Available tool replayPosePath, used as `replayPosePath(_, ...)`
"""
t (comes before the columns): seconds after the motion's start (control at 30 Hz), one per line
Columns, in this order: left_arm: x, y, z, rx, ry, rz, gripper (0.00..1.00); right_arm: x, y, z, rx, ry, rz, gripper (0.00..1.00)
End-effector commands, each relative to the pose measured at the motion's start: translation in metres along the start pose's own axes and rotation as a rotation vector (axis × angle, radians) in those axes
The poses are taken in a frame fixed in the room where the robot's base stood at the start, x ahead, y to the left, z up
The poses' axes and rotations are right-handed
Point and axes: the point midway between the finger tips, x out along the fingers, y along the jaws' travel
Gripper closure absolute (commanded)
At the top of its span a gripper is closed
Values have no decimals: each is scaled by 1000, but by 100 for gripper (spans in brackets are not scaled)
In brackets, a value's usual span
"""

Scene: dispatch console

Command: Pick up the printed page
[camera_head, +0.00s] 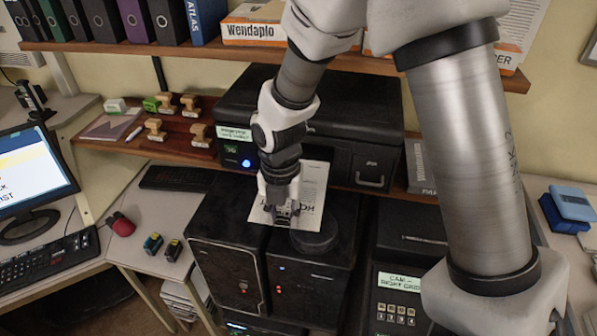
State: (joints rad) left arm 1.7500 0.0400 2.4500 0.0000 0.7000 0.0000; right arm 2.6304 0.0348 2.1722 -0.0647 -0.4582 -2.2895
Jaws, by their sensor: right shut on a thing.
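The printed page (312,185) is a white sheet with dark print, in front of the black printer (340,105) and above the black computer towers. My right gripper (283,213) points down over the page's left part and is shut on it. The gripper and wrist hide part of the page. I cannot tell whether the page touches the tower tops. My left gripper is not in view.
A round dark object (315,241) sits on the right tower (308,285). Stamps (156,130) stand on the wooden shelf at left. A monitor (32,182) and keyboard (50,258) are at far left. A shelf with binders (101,18) runs above.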

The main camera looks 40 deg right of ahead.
Motion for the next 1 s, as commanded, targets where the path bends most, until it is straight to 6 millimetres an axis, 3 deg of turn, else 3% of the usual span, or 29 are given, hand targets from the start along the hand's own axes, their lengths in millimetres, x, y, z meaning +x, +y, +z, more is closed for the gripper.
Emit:
replayPosePath(0.5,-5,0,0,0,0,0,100,0,1,-30,0,-1,-2,98)
replayPosePath(0.83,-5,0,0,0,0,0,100,0,1,-32,0,0,-1,98)
replayPosePath(1.0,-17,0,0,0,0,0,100,-14,1,-32,1,-1,0,98)
